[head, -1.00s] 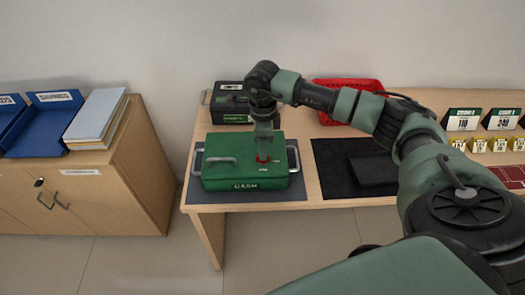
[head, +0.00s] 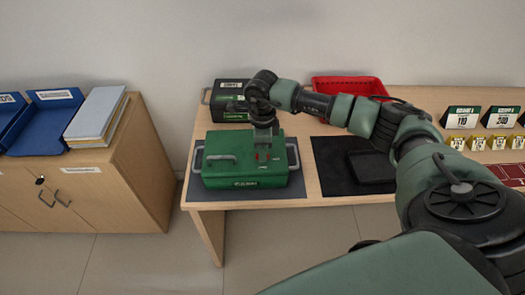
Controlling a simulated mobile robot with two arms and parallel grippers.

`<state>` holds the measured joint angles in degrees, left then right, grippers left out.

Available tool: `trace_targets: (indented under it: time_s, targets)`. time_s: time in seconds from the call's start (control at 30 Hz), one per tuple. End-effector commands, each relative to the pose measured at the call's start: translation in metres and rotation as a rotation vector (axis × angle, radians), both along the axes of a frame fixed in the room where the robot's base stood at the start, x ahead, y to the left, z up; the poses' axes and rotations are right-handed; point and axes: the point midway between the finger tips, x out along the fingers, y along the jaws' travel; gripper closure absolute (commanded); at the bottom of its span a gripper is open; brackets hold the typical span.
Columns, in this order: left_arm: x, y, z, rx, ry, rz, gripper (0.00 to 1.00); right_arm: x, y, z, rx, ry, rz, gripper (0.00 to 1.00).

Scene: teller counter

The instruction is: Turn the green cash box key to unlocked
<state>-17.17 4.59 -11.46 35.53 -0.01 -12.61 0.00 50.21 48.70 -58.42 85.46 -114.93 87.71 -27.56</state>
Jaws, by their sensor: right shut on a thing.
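The green cash box (head: 225,173) sits on a dark mat at the left end of the counter, with a grey handle on its lid and a grey handle at each side. My right gripper (head: 264,150) points down over the right part of the lid. My left gripper is not in view.
A black box (head: 229,97) stands behind the green one, and a red basket (head: 345,87) at the back. A black mat with a dark tray (head: 371,167) lies to the right. A wooden cabinet (head: 120,180) with blue trays stands left, across a gap.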

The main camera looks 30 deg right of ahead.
Motion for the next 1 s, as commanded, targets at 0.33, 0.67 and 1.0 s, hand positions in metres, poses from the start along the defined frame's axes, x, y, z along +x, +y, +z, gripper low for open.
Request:
trace_targets:
  time_s: [0.33,0.67,1.0]
  targets:
    - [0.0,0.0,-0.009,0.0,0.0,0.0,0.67,0.001,0.0,-0.001,0.002,-0.003,-0.178,1.0]
    - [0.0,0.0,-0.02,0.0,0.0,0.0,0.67,0.001,0.001,-0.001,0.003,-0.002,-0.483,1.0]
    - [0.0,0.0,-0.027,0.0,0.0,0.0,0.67,0.001,0.001,0.0,0.003,-0.003,-0.807,1.0]
